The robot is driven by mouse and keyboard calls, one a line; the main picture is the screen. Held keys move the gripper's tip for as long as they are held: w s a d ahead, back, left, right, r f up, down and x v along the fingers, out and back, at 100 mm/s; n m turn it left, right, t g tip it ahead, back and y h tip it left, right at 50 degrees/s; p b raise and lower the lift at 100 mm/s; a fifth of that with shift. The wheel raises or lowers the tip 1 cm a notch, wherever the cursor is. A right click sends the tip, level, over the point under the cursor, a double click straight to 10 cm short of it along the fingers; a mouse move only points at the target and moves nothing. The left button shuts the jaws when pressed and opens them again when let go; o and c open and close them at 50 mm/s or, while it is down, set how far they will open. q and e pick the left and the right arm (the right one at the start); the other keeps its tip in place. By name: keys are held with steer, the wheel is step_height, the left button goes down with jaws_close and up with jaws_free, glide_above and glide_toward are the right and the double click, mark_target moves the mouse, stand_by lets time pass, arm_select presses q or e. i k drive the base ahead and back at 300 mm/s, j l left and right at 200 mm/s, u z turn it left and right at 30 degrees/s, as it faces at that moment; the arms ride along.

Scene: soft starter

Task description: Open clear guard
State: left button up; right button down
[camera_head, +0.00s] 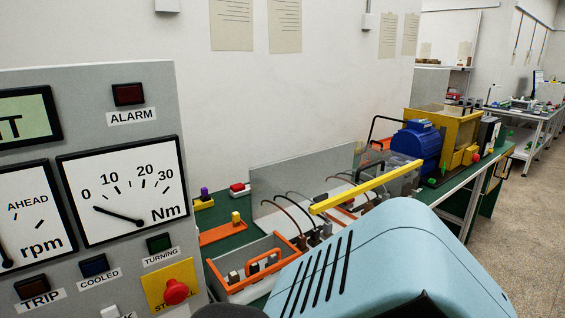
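The clear guard shows as transparent panels with a long yellow bar (367,187) along one edge, in the middle of the head view. It stands around a bay on the green bench, with dark cables and terminals behind or inside it. I cannot tell from this view whether the guard is open or closed. A large light-blue part of my own body fills the bottom centre and hides the bench in front of the guard. Neither of my grippers is in view.
A grey instrument panel (120,160) with dials and a red stop button (176,291) stands close at left. An orange-edged tray (236,284) lies in front of the guard. A blue motor (416,145) and yellow frame (459,130) stand beyond it. Open floor lies at right.

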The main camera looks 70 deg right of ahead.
mark_target(327, 204)
steer(key=z, duration=0.45)
steer(key=l+z, duration=0.1)
steer(key=z, duration=0.8)
steer(key=l+z, duration=0.1)
steer(key=z, duration=0.8)
steer(key=l+z, duration=0.1)
steer(key=z, duration=0.35)
steer(key=i+l+u, duration=0.1)
steer(key=u, duration=0.6)
steer(key=l+u, duration=0.25)
steer(key=l, duration=0.2)
steer(key=l+u, duration=0.3)
steer(key=l, duration=0.2)
steer(key=l+u, duration=0.2)
steer(key=l, duration=0.75)
steer(key=k+l, duration=0.1)
steer(key=l, duration=1.6)
steer(key=i+u, duration=0.05)
